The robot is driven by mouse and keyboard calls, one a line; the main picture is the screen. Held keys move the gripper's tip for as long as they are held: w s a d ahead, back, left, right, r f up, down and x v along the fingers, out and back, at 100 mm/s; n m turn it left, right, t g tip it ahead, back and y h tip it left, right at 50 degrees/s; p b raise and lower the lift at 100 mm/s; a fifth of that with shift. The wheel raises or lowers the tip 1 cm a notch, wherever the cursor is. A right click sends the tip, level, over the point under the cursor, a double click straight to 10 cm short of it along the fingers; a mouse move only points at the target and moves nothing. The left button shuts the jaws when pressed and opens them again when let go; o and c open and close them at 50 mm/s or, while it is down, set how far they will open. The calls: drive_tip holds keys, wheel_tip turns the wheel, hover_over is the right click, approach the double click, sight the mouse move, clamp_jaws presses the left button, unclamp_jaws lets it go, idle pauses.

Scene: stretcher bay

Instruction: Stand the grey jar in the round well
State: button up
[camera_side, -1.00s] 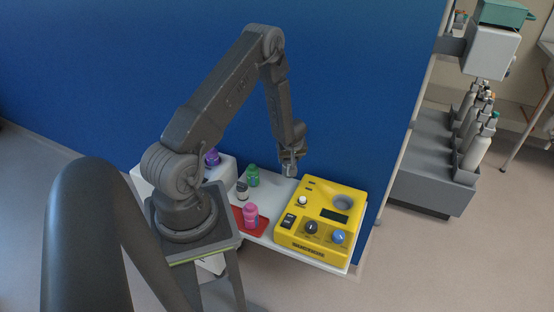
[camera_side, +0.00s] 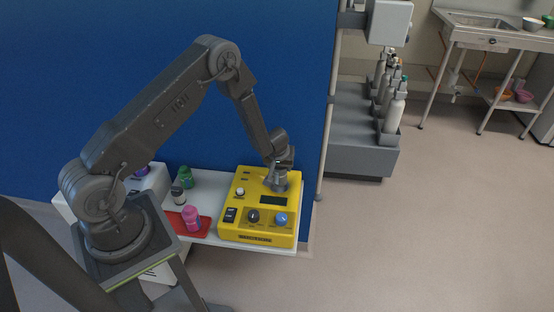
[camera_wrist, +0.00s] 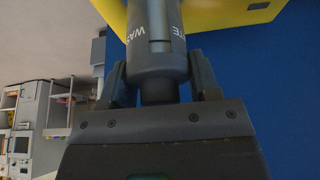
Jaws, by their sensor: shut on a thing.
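In the wrist view my gripper (camera_wrist: 161,85) is shut on the grey jar (camera_wrist: 155,58), whose pale label shows part of the word "WASTE". In the side view my gripper (camera_side: 280,168) is over the back right of the yellow device (camera_side: 232,222), with the grey jar (camera_side: 280,184) below its fingers. The round well was at that corner of the device in the earlier view; now the gripper and jar cover it. I cannot tell whether the jar's base is inside the well or above it.
The device has a display (camera_side: 273,200), a blue knob (camera_side: 281,219) and a dark knob (camera_side: 253,216). To its left are a pink bottle (camera_side: 192,218) on a red mat (camera_side: 175,220), a green bottle (camera_side: 186,177) and a small dark-and-white bottle (camera_side: 178,195). A blue wall stands behind.

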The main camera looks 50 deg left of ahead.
sight(280, 174)
drive_tip(key=shift+f, duration=1.75)
drive_tip(key=shift+f, duration=0.6)
drive_tip(key=o, duration=0.7)
drive_tip(key=v, duration=1.1)
idle(0.3)
